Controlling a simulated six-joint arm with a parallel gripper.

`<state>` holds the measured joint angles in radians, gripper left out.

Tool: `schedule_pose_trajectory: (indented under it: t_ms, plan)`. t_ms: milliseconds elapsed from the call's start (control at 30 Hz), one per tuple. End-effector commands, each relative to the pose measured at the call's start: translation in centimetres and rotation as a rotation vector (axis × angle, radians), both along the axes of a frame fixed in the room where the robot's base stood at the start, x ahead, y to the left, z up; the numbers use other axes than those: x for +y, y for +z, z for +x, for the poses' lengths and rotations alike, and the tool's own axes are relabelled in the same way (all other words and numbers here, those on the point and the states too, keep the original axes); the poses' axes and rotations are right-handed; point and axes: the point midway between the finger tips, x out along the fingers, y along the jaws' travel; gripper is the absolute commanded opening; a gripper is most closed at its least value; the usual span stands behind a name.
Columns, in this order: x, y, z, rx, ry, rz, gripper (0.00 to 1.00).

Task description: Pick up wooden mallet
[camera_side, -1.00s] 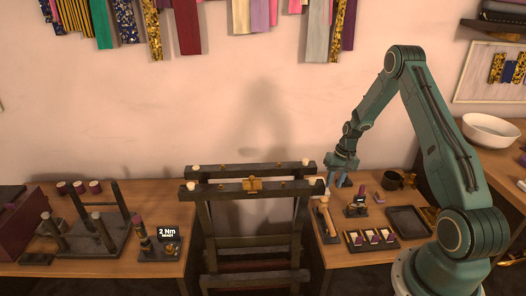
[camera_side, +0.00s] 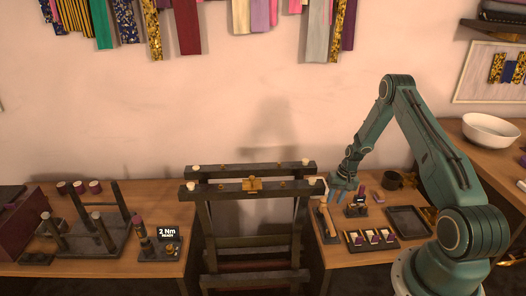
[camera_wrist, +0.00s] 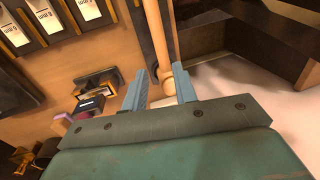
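The wooden mallet (camera_side: 327,219) lies on the right-hand bench, close to its left edge, in the side view. In the wrist view its pale wooden shaft (camera_wrist: 157,40) runs down from the top, with a rounded wider part at its lower end. My gripper (camera_side: 340,190) is low over the bench at the far end of the mallet. In the wrist view my gripper (camera_wrist: 161,82) is open, with one blue finger on each side of the rounded part. I cannot tell whether either finger touches it. The mallet's full shape is not clear.
A dark tray with white-labelled pieces (camera_side: 370,238) and a small dark stand (camera_side: 356,208) are right of the mallet. An empty dark tray (camera_side: 408,221) and a dark cup (camera_side: 393,180) are farther right. A dark wooden frame (camera_side: 252,188) stands left of the bench edge.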

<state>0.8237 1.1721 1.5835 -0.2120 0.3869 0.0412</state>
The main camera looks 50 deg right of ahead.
Motion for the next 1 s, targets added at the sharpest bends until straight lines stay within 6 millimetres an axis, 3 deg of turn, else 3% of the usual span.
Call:
schedule_pose_trajectory:
  t_ms: [300, 767, 1000]
  plan:
    - [0.6, -3.8, 0.5, 0.001, 0.001, 0.001, 0.28]
    - [0.8, -4.9, 0.7, -0.001, 0.001, -0.001, 0.28]
    - [1.2, -6.9, 1.0, 0.001, 0.001, 0.001, 0.28]
